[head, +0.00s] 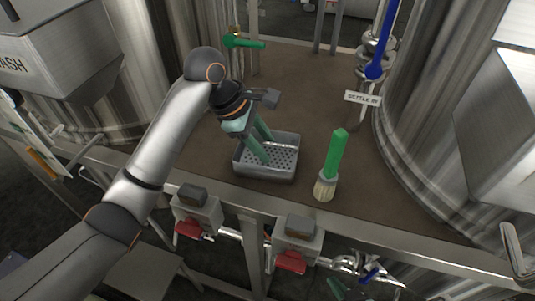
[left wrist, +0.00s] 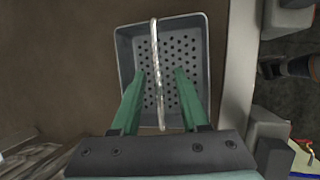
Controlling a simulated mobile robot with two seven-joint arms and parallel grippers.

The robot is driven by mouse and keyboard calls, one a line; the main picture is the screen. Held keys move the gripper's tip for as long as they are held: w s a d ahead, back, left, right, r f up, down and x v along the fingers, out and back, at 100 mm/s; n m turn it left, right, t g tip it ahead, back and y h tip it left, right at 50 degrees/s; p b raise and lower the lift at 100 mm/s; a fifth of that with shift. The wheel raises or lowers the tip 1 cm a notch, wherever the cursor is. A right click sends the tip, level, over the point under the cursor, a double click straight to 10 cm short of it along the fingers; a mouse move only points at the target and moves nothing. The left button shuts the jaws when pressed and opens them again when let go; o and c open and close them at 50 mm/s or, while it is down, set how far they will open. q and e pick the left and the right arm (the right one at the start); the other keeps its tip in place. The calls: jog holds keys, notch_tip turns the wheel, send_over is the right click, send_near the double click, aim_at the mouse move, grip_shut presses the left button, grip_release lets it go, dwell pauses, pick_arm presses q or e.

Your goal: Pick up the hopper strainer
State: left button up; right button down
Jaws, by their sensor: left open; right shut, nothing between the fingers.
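The hopper strainer (head: 262,175) is a grey rectangular pan with a perforated floor, sitting on the brown deck near its front edge. It also shows in the left wrist view (left wrist: 123,52), where a thin shiny bar handle (left wrist: 154,48) spans it lengthwise. My left gripper (head: 264,149) is above the strainer, pointing down, with its green fingers apart. In the left wrist view the fingertips (left wrist: 161,74) lie on either side of the bar, with space on both sides. Whether they reach down to the bar's height I cannot tell. My right gripper is not in view.
Large steel tanks (head: 433,120) flank the deck. A front rail (head: 350,218) with red-handled valves (head: 291,262) runs below. A blue-handled valve (head: 375,68) and a label sign are behind. The deck behind the strainer is clear.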

pick_arm(q)
grip_shut()
dwell(0.3)
dwell(0.5)
